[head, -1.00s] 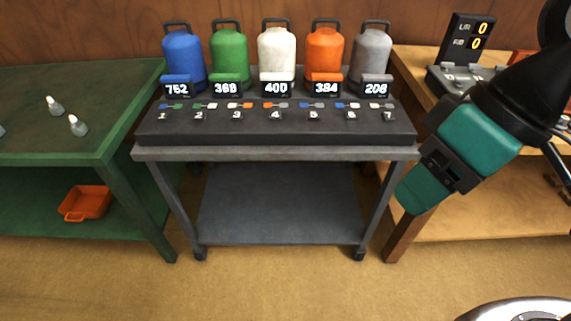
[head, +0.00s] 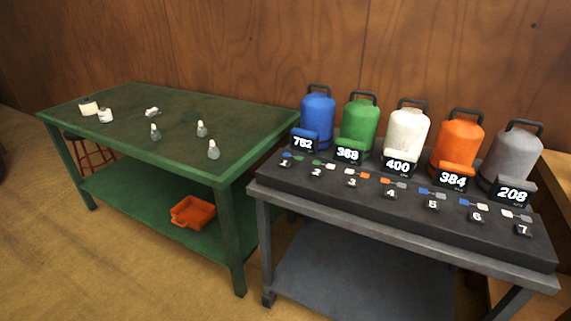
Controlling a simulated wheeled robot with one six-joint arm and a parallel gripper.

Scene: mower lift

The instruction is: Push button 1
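Button 1 (head: 285,163) is a small dark key with a white number 1. It sits at the left end of a row of several numbered buttons on the sloped black panel (head: 400,213). A blue and white marker lies just behind it. The blue canister (head: 318,109) stands behind button 1, with a display reading 752 (head: 304,143). My gripper is out of view now, so its state and distance to the button do not show.
The panel rests on a grey cart (head: 268,235) with a lower shelf. Green, white, orange and grey canisters stand along its back. A green table (head: 105,146) with small bottles stands to the left, an orange tray (head: 193,212) on its shelf. Open floor lies in front.

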